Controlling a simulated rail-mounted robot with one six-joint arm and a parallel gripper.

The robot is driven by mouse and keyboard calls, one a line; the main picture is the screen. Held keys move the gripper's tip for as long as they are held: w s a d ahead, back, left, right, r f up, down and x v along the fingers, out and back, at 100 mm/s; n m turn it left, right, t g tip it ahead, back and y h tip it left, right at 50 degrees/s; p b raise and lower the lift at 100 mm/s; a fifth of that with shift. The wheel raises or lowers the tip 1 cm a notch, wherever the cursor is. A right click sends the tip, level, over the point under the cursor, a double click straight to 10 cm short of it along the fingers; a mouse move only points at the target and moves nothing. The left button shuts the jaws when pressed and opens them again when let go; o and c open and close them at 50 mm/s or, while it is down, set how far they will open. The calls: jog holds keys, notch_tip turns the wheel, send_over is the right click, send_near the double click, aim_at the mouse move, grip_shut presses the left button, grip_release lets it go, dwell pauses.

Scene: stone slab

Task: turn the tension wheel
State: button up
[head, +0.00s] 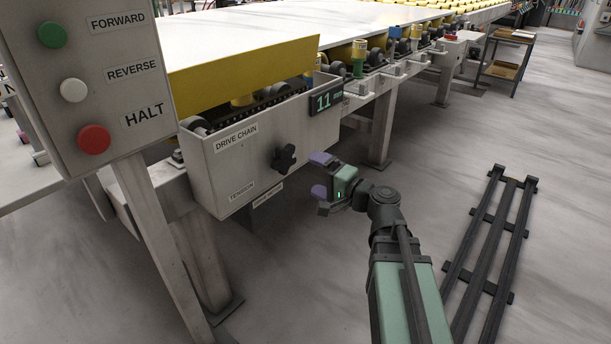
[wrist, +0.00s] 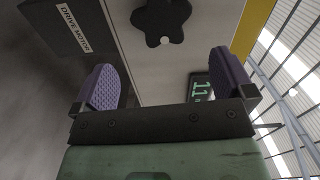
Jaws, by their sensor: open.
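The tension wheel (head: 285,157) is a black lobed knob on the front of the grey drive chain box (head: 225,165), above the right of the "TENSION" label (head: 242,192). In the wrist view the wheel (wrist: 160,22) shows at the top, with a small pale dot near its edge. My gripper (head: 321,175) has purple pads and stands open to the right of the wheel, apart from it. In the wrist view my gripper (wrist: 168,82) has nothing between its pads, and the wheel lies beyond their tips.
A display (head: 326,101) reading 11 sits at the box's upper right corner. A control panel (head: 88,75) with FORWARD, REVERSE and HALT buttons stands at the left. A yellow guard (head: 245,70) runs above the box.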

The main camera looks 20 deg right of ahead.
aim_at(287, 160)
jog(key=x, duration=1.1)
jog(key=shift+w, duration=0.1)
jog(key=c, duration=0.6)
jog(key=m, duration=0.4)
jog(key=shift+m, duration=0.4)
jog(key=o, duration=0.6)
jog(key=shift+d, duration=0.1)
